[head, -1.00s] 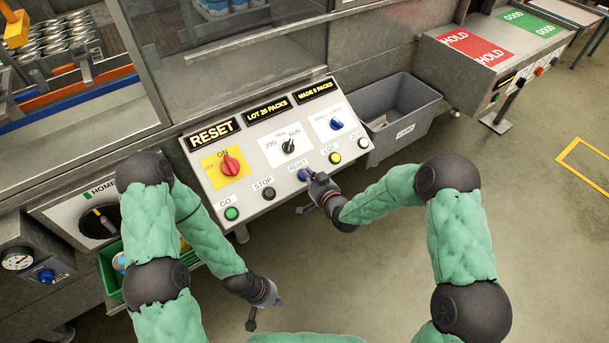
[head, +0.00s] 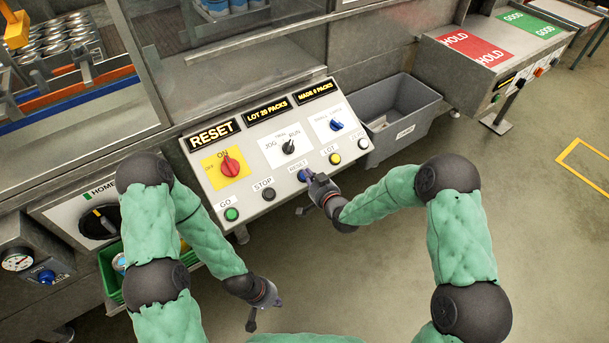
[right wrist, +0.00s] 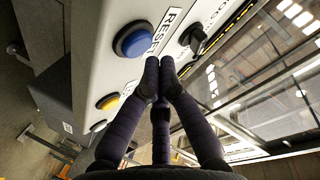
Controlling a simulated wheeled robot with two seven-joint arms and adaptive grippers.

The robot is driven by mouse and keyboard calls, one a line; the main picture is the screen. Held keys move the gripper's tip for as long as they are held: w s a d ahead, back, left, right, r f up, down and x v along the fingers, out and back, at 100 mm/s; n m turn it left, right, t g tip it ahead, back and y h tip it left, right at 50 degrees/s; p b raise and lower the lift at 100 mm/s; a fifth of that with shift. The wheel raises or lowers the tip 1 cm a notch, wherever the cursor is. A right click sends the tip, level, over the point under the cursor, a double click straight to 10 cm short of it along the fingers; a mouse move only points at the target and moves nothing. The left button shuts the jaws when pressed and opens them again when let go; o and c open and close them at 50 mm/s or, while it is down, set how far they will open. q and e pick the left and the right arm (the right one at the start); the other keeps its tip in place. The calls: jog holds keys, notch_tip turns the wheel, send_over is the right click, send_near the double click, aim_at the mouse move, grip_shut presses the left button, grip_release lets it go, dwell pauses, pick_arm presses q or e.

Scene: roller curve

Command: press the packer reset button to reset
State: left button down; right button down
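The blue reset button (head: 303,175) is on the sloped front of the packer's control panel, under a RESET label. It is large and close in the right wrist view (right wrist: 132,40). My right gripper (head: 311,176) is at the panel beside this button. In the right wrist view its fingertips (right wrist: 160,66) are together, with nothing between them, over the RESET label and just right of the button. I cannot tell if they touch the panel. A lit display (head: 213,134) reads RESET. My left gripper (head: 266,302) hangs low, away from the panel; its finger opening is unclear.
Nearby controls are the yellow LOT button (head: 334,158), black STOP button (head: 269,194), green GO button (head: 232,214), red ON/OFF switch (head: 231,165) and JOG/RUN selector (head: 289,147). A grey bin (head: 410,140) stands right of the panel. The floor in front is clear.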

jog(key=shift+w+a+f+b, duration=0.15)
jog(key=shift+f+b, duration=0.2)
jog(key=shift+b, duration=0.25)
jog(key=shift+w+a+f+b, duration=0.1)
jog(key=shift+w+f+b, duration=0.05)
jog(key=shift+f+b, duration=0.3)
dwell(0.8)
jog(key=shift+r, duration=0.15)
jog(key=shift+s+d+r+p, duration=0.15)
jog(key=shift+r+p, duration=0.05)
jog(key=shift+r, duration=0.15)
jog(key=shift+s+d+r+p, duration=0.1)
jog(key=shift+s+r+p, duration=0.1)
jog(key=shift+r, duration=0.15)
jog(key=r+p, duration=0.1)
jog(key=s+d+r, duration=0.1)
jog(key=r, duration=0.1)
jog(key=s+r+p, duration=0.1)
jog(key=shift+d+r+p, duration=0.15)
jog(key=shift+d+p, duration=0.1)
jog(key=shift+p, duration=0.1)
dwell(1.0)
